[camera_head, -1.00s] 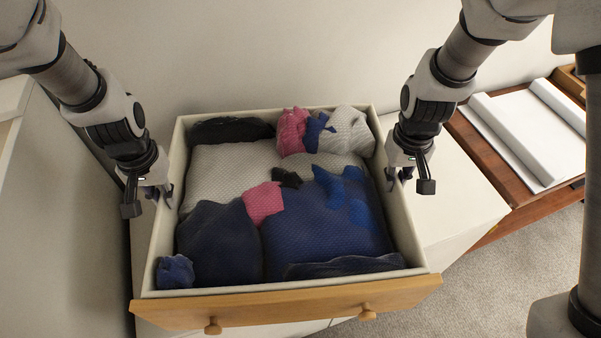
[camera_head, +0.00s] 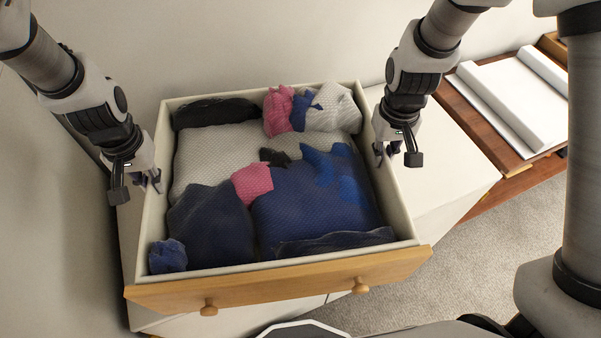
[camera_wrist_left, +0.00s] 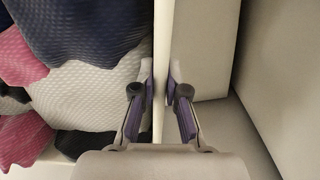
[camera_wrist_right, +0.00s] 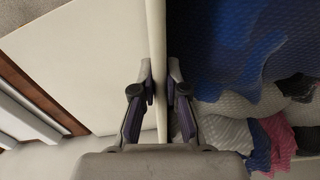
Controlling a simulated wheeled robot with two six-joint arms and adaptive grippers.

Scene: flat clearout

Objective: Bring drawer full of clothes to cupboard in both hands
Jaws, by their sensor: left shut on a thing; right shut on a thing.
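The drawer (camera_head: 270,282) has pale walls and a wooden front with two round knobs. It is full of folded and bunched clothes (camera_head: 318,205) in navy, grey, pink, blue and black. My left gripper (camera_head: 150,180) is shut on the drawer's left wall; the left wrist view shows its fingers (camera_wrist_left: 161,85) on both sides of that wall. My right gripper (camera_head: 381,152) is shut on the right wall, with its fingers (camera_wrist_right: 160,85) on either side in the right wrist view. The drawer is over a white-topped cabinet (camera_head: 440,180); whether they touch is hidden.
A pale wall (camera_head: 230,40) is behind the drawer. Grey carpet (camera_head: 460,260) is open at the lower right.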

